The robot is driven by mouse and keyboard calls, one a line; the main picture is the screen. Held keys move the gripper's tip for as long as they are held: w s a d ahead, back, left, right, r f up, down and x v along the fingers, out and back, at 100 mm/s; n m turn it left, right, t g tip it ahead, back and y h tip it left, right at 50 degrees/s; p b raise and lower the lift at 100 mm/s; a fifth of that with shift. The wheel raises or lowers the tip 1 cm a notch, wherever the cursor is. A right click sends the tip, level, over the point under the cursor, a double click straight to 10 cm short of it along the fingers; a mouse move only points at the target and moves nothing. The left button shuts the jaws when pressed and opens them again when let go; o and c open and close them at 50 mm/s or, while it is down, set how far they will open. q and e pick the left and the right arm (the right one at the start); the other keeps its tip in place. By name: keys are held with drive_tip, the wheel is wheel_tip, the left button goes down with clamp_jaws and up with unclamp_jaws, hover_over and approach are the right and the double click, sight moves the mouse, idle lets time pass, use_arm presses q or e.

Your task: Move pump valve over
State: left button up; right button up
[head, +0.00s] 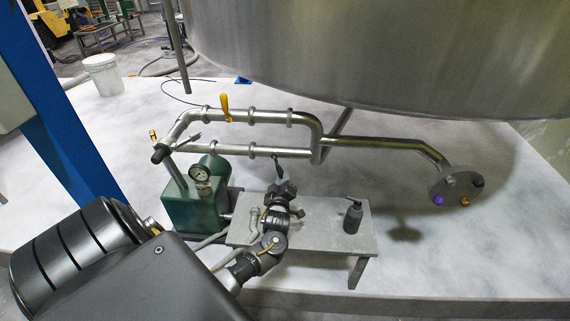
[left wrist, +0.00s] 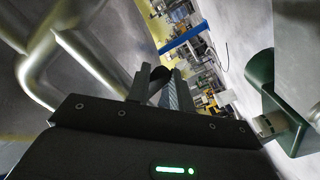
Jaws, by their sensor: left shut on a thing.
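My left gripper (head: 279,184) is above the left part of the grey bench, close to the lower silver pipe. In the left wrist view its jaws (left wrist: 158,88) are shut on a small dark piece (left wrist: 158,80). In the head view a thin dark lever (head: 277,167) stands up at the fingertips. I take this to be the pump valve's handle; its body is hidden by the gripper. A second dark valve handle (head: 163,153) sits by the green pump (head: 193,207), and a yellow handle (head: 225,107) stands on the upper pipe. My right gripper is out of view.
The grey bench (head: 325,240) carries a dark bottle (head: 353,216). Silver pipes (head: 265,152) run behind my gripper to a round flange (head: 456,186) with coloured knobs. A large steel tank (head: 390,50) overhangs the back. A white pail (head: 103,75) stands far left.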

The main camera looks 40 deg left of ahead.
use_arm(q)
drive_tip(key=shift+s+a, duration=0.1)
drive_tip(key=shift+a, duration=0.1)
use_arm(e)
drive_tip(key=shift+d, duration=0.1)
use_arm(q)
drive_tip(key=shift+o, duration=0.2)
drive_tip(key=shift+s+a+f, duration=0.1)
drive_tip(key=shift+s+a, duration=0.55)
drive_tip(key=shift+a, duration=0.3)
drive_tip(key=o, duration=0.8)
drive_tip(key=shift+d, duration=0.1)
drive_tip(key=shift+o, duration=0.2)
drive_tip(key=shift+d+f, duration=0.1)
drive_tip(key=v, duration=1)
drive_tip(key=shift+s+d+b, duration=0.25)
drive_tip(key=shift+b, duration=0.2)
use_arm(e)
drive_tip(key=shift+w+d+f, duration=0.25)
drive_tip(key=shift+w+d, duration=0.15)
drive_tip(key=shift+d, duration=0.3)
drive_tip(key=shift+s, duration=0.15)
